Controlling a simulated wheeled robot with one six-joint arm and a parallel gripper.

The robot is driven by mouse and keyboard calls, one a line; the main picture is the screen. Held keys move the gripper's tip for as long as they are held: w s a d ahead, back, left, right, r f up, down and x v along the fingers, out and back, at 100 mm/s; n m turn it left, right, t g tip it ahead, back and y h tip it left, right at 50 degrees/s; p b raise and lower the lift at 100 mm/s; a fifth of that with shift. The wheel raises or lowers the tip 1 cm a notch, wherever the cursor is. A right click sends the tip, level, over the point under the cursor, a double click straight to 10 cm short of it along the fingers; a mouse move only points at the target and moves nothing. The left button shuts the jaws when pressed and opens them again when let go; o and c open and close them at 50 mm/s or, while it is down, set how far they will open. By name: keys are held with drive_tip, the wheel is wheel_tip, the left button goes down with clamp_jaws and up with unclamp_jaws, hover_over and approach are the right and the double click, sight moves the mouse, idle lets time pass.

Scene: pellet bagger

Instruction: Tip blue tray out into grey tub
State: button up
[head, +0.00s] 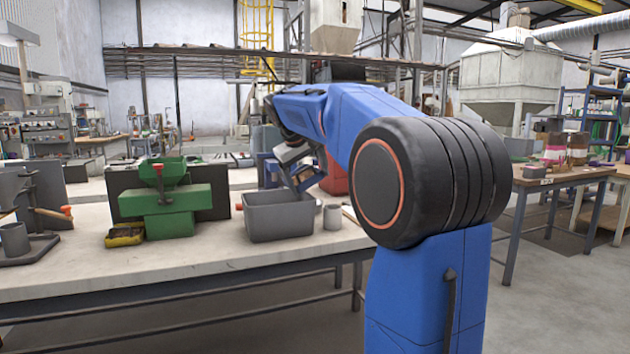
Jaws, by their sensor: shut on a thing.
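The grey tub (279,219) stands upright on the near bench, at the middle of the head view. My gripper (300,176) hangs over the back right of the tub, below the blue forearm. It is shut on the blue tray (267,170), which shows as a small dark-blue piece just left of the gripper, above the tub's back edge. The tray looks tilted, but most of it is hidden by the gripper. I cannot see its contents, the tub's floor, or any pellets falling.
A small grey cup (332,217) stands right of the tub, and a red container (335,180) behind it. A green machine (165,205) with a hopper and a yellow tray (125,235) are to the left. A dark stand (35,215) is at far left. The bench front is clear.

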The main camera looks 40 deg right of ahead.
sight(298, 179)
drive_tip(key=shift+w+a+r+h, duration=0.1)
drive_tip(key=shift+a+h, duration=0.45)
drive_tip(key=shift+w+a+r+h, duration=0.1)
drive_tip(key=shift+a+h, duration=0.4)
drive_tip(key=shift+h, duration=0.05)
drive_tip(key=h, duration=0.1)
drive_tip(key=a+n+h, duration=0.1)
drive_tip(key=a+h, duration=0.1)
drive_tip(key=shift+w+a+r+g, duration=0.15)
drive_tip(key=shift+w+a+g, duration=0.1)
drive_tip(key=shift+g, duration=0.05)
drive_tip(key=a+n+h, duration=0.1)
drive_tip(key=h, duration=0.2)
drive_tip(key=a+n+h, duration=0.1)
drive_tip(key=h, duration=0.1)
drive_tip(key=a+n+h, duration=0.1)
drive_tip(key=h, duration=0.2)
drive_tip(key=shift+w+a+t+h, duration=0.2)
drive_tip(key=shift+w+t+h, duration=0.1)
drive_tip(key=shift+w+t, duration=0.1)
